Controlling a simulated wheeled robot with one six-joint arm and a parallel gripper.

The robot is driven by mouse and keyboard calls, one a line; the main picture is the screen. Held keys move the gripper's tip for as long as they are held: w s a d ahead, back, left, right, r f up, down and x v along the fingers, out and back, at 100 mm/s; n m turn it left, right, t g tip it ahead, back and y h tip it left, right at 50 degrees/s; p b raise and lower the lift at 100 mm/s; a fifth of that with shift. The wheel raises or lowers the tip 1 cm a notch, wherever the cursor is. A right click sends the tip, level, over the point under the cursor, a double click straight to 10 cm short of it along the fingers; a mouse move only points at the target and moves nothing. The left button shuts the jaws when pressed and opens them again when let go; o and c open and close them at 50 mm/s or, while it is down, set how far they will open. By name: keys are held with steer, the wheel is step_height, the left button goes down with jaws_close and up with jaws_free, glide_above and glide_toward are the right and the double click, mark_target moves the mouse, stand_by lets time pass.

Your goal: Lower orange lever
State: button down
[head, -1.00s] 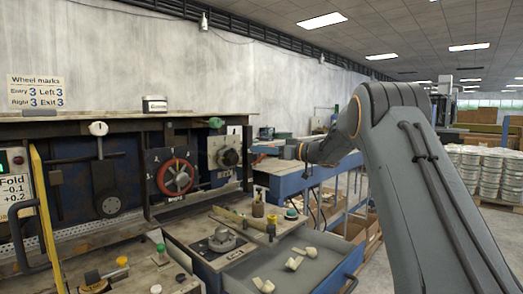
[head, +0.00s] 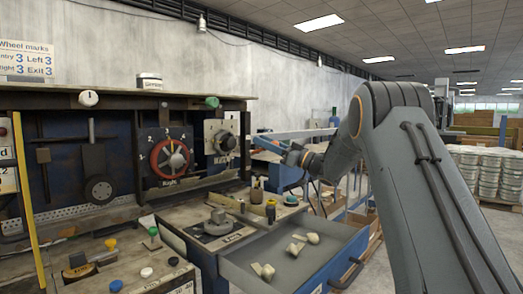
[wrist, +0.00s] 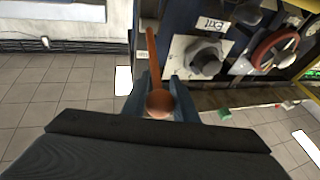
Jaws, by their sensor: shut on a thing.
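The orange lever (wrist: 151,58) shows in the wrist view as a thin bar with a round knob (wrist: 159,103) at its near end. My gripper (wrist: 161,88) is shut around the knob end, with one dark finger on each side. The lever's far end reaches up beside the machine's side panel. In the head view my gripper (head: 268,143) is at the right end of the machine, small and partly hidden by my arm. I cannot clearly make out the lever there.
A grey dial (wrist: 205,58) on a white plate marked Exit is close to the lever. A red handwheel (head: 170,158) is to its left in the head view. An open grey drawer (head: 282,283) with pale pieces stands below my arm. Tiled floor is clear.

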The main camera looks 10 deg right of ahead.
steer(key=shift+n+t+y, duration=0.5)
steer(key=shift+y, duration=0.4)
steer(key=shift+s+d+f+b, duration=0.15)
steer(key=shift+f+b, duration=0.55)
steer(key=shift+b, duration=0.2)
steer(key=shift+s+d+f+b, duration=0.1)
steer(key=shift+s+f+b, duration=0.1)
steer(key=shift+f+b, duration=0.6)
steer(key=shift+s+d+f+b, duration=0.15)
steer(key=shift+f+b, duration=0.4)
steer(key=shift+b, duration=0.45)
steer(key=shift+f, duration=0.1)
steer(key=c, duration=1.4)
jaws_free()
steer(key=shift+s+d, duration=0.1)
steer(key=shift+c, duration=0.2)
steer(key=b+v, duration=0.1)
steer(key=v, duration=0.6)
steer(key=shift+s+d+b, duration=0.25)
steer(key=shift+b, duration=0.1)
steer(key=shift+f, duration=0.15)
